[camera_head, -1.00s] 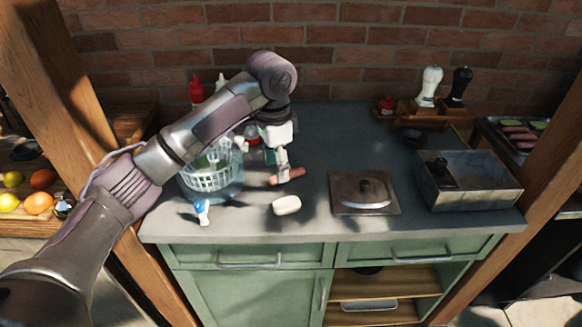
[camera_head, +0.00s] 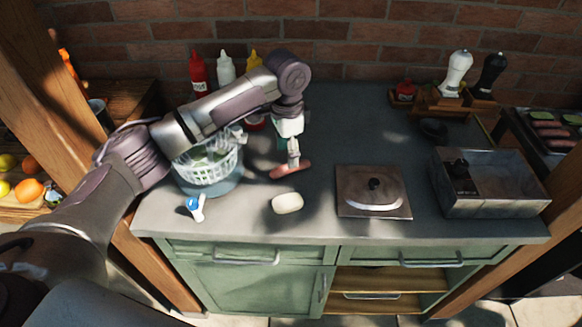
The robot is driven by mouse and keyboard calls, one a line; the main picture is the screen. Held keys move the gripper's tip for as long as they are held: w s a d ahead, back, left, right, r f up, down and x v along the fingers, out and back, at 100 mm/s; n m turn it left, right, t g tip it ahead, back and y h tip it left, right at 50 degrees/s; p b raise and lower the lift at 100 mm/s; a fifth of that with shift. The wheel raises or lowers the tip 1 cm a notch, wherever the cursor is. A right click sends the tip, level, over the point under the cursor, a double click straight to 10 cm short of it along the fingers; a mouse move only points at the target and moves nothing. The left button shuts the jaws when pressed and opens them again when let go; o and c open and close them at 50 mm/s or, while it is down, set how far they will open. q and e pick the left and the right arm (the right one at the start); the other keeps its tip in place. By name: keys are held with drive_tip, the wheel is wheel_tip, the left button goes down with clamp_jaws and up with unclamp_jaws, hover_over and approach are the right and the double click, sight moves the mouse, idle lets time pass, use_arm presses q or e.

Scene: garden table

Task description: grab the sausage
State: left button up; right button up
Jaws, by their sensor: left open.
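The sausage (camera_head: 282,171) is a small reddish-brown link lying on the grey counter, left of the middle. My left gripper (camera_head: 292,165) comes down from above onto it, with its fingertips at the sausage's right half. The gripper is open, and its fingers cover part of the sausage. I cannot tell whether the fingers touch it. My right gripper is not in view.
A pale bar (camera_head: 287,203) lies in front of the sausage. A white basket (camera_head: 205,168) stands to the left, a blue-and-white brush (camera_head: 196,206) near the front edge. A lidded metal plate (camera_head: 374,193) and a metal box (camera_head: 500,190) stand to the right. Sauce bottles (camera_head: 226,69) stand behind.

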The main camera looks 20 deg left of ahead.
use_arm(q)
wheel_tip(320, 180, down, 4)
drive_tip(key=shift+d+f+p, duration=0.1)
drive_tip(key=shift+d+p, duration=0.05)
drive_tip(key=shift+p, duration=0.45)
drive_tip(key=shift+w+f, duration=0.1)
drive_tip(key=shift+f, duration=0.45)
drive_tip(key=shift+c, duration=1)
clamp_jaws()
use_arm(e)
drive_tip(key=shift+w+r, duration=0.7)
